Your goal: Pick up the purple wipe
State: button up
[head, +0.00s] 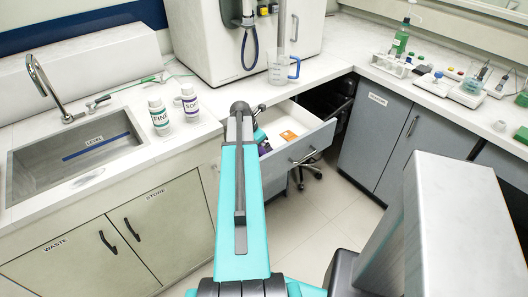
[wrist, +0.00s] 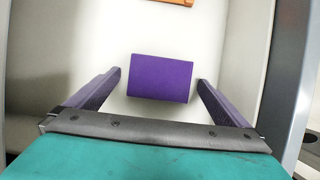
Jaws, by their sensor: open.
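The purple wipe (wrist: 160,78) is a small purple block lying on the white floor of the open drawer, in the upper middle of the wrist view. My gripper (wrist: 158,82) is open, with one finger on each side of the wipe's lower part. A gap shows between each finger and the wipe. In the head view my gripper is at the drawer (head: 310,140), partly hidden by my arm. A bit of purple shows there beside the arm (head: 264,148).
An orange item (head: 288,136) lies in the same drawer, beyond the wipe. The drawer walls stand close on both sides. A measuring jug (head: 278,70) and two labelled bottles (head: 190,102) stand on the counter above.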

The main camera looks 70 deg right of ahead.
aim_at(262, 150)
jog(key=c, duration=1.1)
jog(key=shift+r, duration=0.1)
jog(key=shift+r+b, duration=0.75)
jog(key=shift+r, duration=4.15)
jog(key=o, duration=0.4)
jog(key=c, duration=0.3)
